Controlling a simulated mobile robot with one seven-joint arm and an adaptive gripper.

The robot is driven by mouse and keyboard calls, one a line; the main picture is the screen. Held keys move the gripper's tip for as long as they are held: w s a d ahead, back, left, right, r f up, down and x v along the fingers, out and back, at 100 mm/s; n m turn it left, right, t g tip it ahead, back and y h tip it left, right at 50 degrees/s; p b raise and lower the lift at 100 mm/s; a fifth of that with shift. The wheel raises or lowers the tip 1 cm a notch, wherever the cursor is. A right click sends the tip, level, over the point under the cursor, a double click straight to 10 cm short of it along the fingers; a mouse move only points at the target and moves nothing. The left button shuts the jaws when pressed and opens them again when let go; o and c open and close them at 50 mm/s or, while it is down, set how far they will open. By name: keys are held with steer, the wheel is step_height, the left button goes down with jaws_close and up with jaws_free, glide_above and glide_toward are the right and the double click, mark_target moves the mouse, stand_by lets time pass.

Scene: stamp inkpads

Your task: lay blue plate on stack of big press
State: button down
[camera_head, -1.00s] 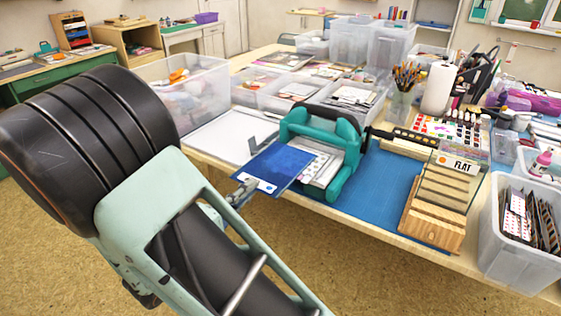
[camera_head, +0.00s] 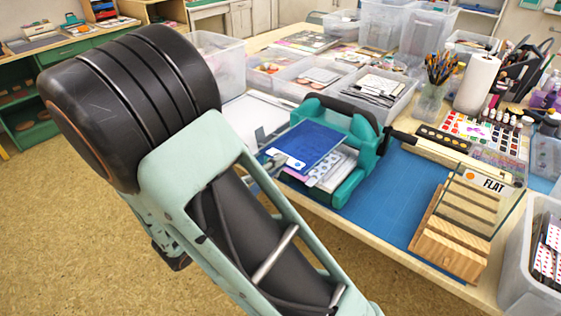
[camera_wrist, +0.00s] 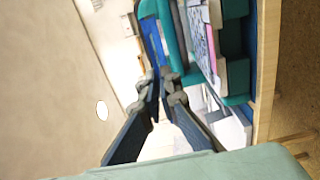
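The blue plate (camera_head: 312,143), with a white label at its near edge, is held roughly level over the stack (camera_head: 332,175) on the bed of the teal big press (camera_head: 362,158). The plate hides much of the stack, and I cannot tell whether they touch. My gripper (camera_head: 272,163) is shut on the plate's near left edge. In the wrist view my gripper (camera_wrist: 160,82) has its fingertips close together on the plate (camera_wrist: 153,42), seen nearly edge-on. The press (camera_wrist: 236,88) and the patterned stack (camera_wrist: 202,40) are to the right.
A wooden rack (camera_head: 455,235) with a FLAT sign stands on the blue mat (camera_head: 390,190), right of the press. Clear bins (camera_head: 345,90) with papers stand behind. A white sheet (camera_head: 255,118) lies left of the press. The table's front edge is close to the press.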

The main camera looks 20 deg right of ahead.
steer(key=shift+a+f+b, duration=0.1)
steer(key=shift+b, duration=0.25)
steer(key=shift+f+b, duration=0.7)
steer(key=shift+b, duration=0.15)
steer(key=shift+f+b, duration=0.2)
steer(key=shift+b, duration=0.2)
steer(key=shift+w+d+f+b, duration=0.35)
steer(key=shift+d+f+b, duration=0.15)
steer(key=shift+f+b, duration=0.2)
steer(key=shift+w+d+f+b, duration=0.35)
steer(key=shift+d+f+b, duration=0.15)
steer(key=shift+b, duration=0.2)
steer(key=shift+f, duration=0.15)
